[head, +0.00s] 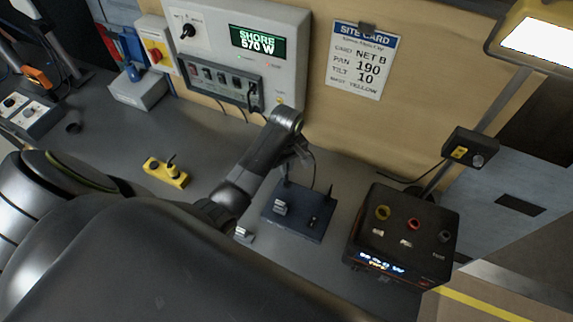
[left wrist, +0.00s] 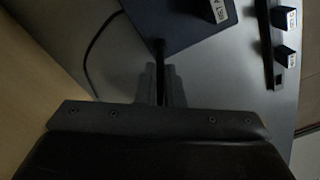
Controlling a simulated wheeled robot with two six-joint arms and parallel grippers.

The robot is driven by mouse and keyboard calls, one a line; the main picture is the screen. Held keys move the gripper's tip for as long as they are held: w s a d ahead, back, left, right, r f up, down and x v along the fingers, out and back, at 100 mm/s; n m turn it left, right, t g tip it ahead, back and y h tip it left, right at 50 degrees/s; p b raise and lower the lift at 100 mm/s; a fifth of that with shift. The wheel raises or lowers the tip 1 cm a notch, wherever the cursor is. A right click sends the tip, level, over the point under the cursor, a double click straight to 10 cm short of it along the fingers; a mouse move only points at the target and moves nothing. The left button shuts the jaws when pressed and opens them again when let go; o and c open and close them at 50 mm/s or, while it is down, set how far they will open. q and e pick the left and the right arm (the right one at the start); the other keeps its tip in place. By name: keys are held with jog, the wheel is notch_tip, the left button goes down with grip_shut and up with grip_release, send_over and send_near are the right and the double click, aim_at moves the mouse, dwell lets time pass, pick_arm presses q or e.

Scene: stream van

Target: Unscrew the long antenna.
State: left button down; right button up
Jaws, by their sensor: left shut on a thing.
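A dark blue box (head: 300,226) sits on the grey worktop, with thin black antennas at its back corners. My left gripper (head: 302,153) is above the box's back edge at the left antenna (head: 286,171). In the left wrist view, its fingers (left wrist: 161,85) are shut on a thin dark rod, the antenna (left wrist: 160,48), which stands beside the blue box (left wrist: 182,22). The other, right-hand antenna (head: 330,190) stands free. The top of the held antenna is hidden by the gripper. My right gripper is not in view.
A black radio box (head: 402,235) with coloured knobs stands right of the blue box. A yellow block (head: 166,172) with a switch lies to the left. A white power panel (head: 245,55) and a site card (head: 361,62) are on the back wall. Clear worktop surrounds the yellow block.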

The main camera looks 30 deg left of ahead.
pick_arm(q)
jog(key=n, duration=0.4)
dwell(0.5)
jog(key=n, duration=0.4)
dwell(0.4)
jog(key=n, duration=0.4)
